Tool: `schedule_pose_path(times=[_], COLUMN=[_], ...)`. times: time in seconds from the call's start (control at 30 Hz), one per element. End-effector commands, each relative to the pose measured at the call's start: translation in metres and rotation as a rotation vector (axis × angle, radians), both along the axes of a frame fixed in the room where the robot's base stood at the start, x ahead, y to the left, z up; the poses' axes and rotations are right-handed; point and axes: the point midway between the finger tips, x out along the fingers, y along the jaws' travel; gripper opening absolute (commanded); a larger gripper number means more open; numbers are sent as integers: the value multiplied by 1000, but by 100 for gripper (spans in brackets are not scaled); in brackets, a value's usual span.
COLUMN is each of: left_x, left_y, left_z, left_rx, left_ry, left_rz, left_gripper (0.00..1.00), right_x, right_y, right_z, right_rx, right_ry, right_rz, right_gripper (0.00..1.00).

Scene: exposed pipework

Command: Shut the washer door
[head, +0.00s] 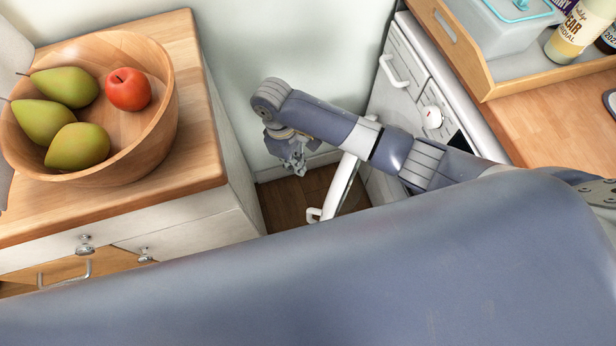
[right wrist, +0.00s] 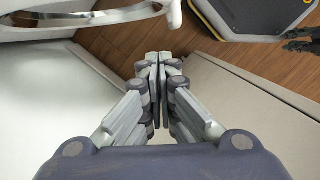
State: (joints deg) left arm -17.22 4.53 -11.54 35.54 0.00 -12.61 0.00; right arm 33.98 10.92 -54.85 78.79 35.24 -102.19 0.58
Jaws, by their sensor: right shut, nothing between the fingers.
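The washer (head: 392,85) is a white machine under the worktop at the right, with a handle and a round dial on its front. Its door (head: 343,188) stands open, seen nearly edge-on below my right forearm, with a white handle (head: 314,214) at its lower end. In the right wrist view the door (right wrist: 85,20) shows at the top left as a white panel with a shiny ring. My right gripper (head: 294,160) is shut and empty, pointing down on the left of the door and apart from it. The fingertips (right wrist: 159,58) meet in the right wrist view.
A wooden cabinet (head: 200,213) with a wooden bowl (head: 160,135) of pears and a red apple stands at the left. A wooden tray (head: 470,62) with a box and bottles is on the right worktop. A narrow floor gap (head: 285,205) lies between cabinet and washer.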

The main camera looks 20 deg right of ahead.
Motion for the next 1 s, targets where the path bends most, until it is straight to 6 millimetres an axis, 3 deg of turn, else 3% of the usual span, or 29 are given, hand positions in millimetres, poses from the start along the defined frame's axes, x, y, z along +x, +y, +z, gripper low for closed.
schedule_pose_path(times=[0.13,0.27,0.37,0.77,1.0], left_x=[1,1,1,1,0], left_y=[2,2,2,2,1], left_z=[-2,-2,-3,-13,2], left_rx=[2,2,2,2,2], left_ry=[0,0,0,0,0], left_rz=[0,0,0,1,2], left_gripper=[24,24,24,24,24], right_x=[12,11,9,-4,-24], right_y=[-13,-17,-19,-34,-59], right_z=[11,6,-6,-88,-83], right_rx=[-63,-76,-74,-72,-71], right_ry=[14,21,21,19,15], right_rz=[20,22,22,21,22], right_gripper=[0,0,0,0,0])
